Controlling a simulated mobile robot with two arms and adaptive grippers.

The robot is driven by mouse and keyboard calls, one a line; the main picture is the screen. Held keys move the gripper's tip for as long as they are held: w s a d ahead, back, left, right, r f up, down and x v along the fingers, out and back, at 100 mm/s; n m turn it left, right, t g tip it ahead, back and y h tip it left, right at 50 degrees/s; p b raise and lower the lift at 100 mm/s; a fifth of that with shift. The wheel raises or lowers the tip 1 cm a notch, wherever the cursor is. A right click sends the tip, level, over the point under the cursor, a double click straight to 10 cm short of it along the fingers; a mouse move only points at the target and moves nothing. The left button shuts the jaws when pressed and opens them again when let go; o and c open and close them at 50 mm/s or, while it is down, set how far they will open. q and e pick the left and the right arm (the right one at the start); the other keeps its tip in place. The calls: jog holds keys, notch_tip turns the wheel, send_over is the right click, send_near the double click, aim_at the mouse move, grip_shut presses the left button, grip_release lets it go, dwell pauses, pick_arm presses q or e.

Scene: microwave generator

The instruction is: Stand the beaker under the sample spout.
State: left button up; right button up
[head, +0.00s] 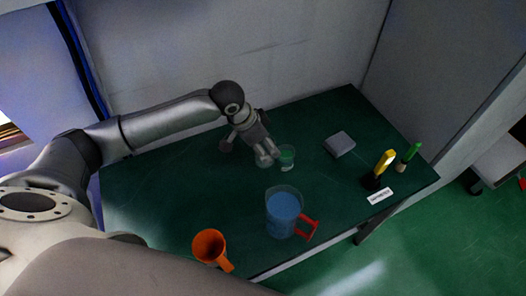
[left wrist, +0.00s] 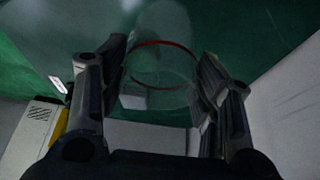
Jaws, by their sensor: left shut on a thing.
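My left gripper (head: 276,160) is shut on a clear glass beaker (head: 287,153) at the middle of the green table. In the left wrist view the beaker (left wrist: 160,40) is between the two fingers (left wrist: 160,88), with a thin red ring around its rim. It looks empty. I cannot tell whether its base touches the table. I cannot make out a sample spout in either view. My right gripper is not in view.
A clear jug (head: 284,212) with blue liquid and a red handle and an orange mug (head: 209,245) stand near the front edge. A grey block (head: 340,145), a yellow-topped item (head: 384,165), a green-topped item (head: 409,156) and a white label (head: 381,196) are at right.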

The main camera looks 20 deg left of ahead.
pick_arm(q)
jog(key=shift+f, duration=1.85)
jog(key=shift+f, duration=0.2)
jog(key=o, duration=1)
jog(key=shift+o, duration=0.2)
jog(key=shift+r, duration=0.1)
